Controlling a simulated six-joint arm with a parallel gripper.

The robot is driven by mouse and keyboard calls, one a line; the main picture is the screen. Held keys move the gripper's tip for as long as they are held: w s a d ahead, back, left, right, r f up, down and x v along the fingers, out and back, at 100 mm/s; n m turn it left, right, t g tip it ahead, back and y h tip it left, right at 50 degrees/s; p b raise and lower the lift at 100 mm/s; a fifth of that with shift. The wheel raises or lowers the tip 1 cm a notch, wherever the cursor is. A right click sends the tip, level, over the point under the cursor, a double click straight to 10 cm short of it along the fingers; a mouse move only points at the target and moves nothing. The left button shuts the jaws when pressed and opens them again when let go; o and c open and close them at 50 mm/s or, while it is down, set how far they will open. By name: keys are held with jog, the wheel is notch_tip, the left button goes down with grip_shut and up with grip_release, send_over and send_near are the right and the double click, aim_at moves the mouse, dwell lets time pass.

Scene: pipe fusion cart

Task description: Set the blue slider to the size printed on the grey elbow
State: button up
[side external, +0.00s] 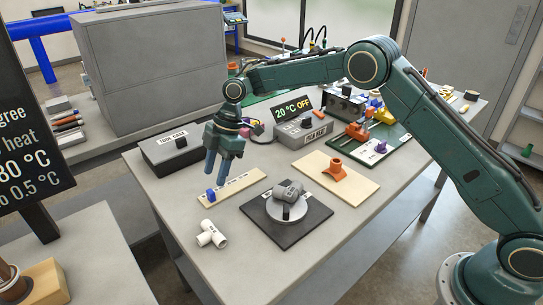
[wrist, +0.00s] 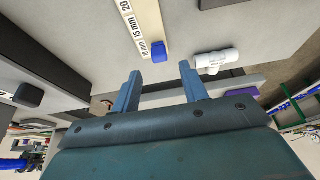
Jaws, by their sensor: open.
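The blue slider (side external: 210,194) sits at the near left end of a pale scale strip (side external: 240,184) on the table. In the wrist view the slider (wrist: 159,50) is beside the smallest mark, apparently 10 mm, with 15 mm and 20 farther along the strip (wrist: 143,14). My gripper (side external: 216,172) is open and empty above the strip, fingers pointing down. In the wrist view the slider lies beyond and between the fingertips (wrist: 161,68), not touched. The grey elbow (side external: 289,190) rests on a round disc on a black base; its print is too small to read.
A white tee (side external: 212,234) lies in front of the strip and also shows in the wrist view (wrist: 216,60). The tool case (side external: 177,150) stands behind left. The iron heater (side external: 302,130) is behind, its display (side external: 293,106) reading 20 °C OFF. An orange fitting (side external: 336,170) stands on a board.

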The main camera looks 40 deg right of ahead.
aim_at(210, 191)
jog(key=shift+x, duration=2.55)
grip_shut()
